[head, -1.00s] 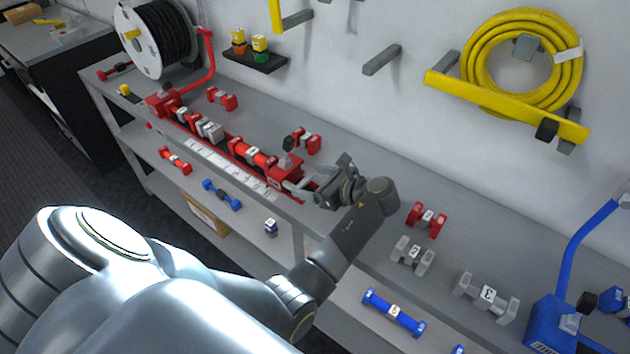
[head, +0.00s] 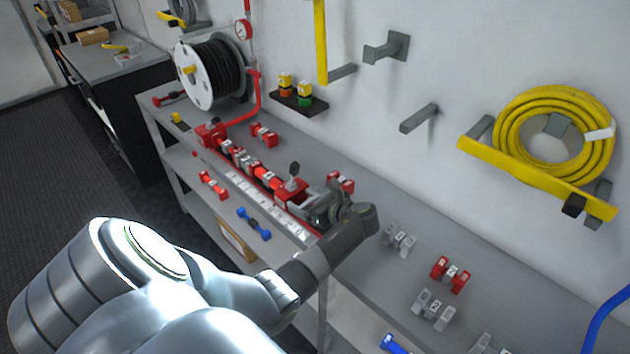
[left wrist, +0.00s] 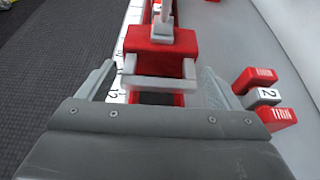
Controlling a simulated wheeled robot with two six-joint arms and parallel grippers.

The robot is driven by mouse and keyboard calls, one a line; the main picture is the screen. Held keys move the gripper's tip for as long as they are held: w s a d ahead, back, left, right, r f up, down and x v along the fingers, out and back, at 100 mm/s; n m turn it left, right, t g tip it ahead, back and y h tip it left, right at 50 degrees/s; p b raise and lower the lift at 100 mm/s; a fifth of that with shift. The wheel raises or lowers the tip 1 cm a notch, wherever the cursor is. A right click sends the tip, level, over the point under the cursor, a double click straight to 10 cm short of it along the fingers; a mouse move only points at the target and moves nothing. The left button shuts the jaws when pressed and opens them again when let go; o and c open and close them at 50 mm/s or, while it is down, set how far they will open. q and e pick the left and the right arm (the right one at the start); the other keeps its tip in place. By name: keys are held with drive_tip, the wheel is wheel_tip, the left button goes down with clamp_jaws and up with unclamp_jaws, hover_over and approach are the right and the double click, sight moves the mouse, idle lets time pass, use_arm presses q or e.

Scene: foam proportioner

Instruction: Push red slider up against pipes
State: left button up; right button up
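The red slider (head: 291,190) with its upright dark lever sits on the red rail (head: 262,192) at the near end of the pipe row (head: 250,165). The row of red and grey pipe pieces runs toward the reel, and the slider looks close to or against it. My left gripper (head: 322,207) is right behind the slider. In the left wrist view the slider (left wrist: 160,42) is straight ahead, and the left gripper's fingers (left wrist: 155,72) are spread, with a grey crossbar (left wrist: 160,83) between them. I cannot tell whether they touch it. My right gripper is not in view.
A red valve block (head: 210,133) stands at the rail's far end, beside a hose reel (head: 212,75). Loose red fittings (head: 340,182) lie along the wall side. Grey fittings (head: 433,308) lie on the near bench. A lower shelf holds a blue part (head: 253,224).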

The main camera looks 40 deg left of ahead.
use_arm(q)
drive_tip(key=shift+o, duration=1.1)
drive_tip(key=shift+a+f, duration=0.3)
drive_tip(key=shift+a, duration=0.05)
drive_tip(key=shift+d+r, duration=0.15)
drive_tip(key=shift+d, duration=0.3)
drive_tip(key=b+v, duration=0.2)
drive_tip(key=v, duration=1.4)
drive_tip(key=shift+d+r, duration=0.25)
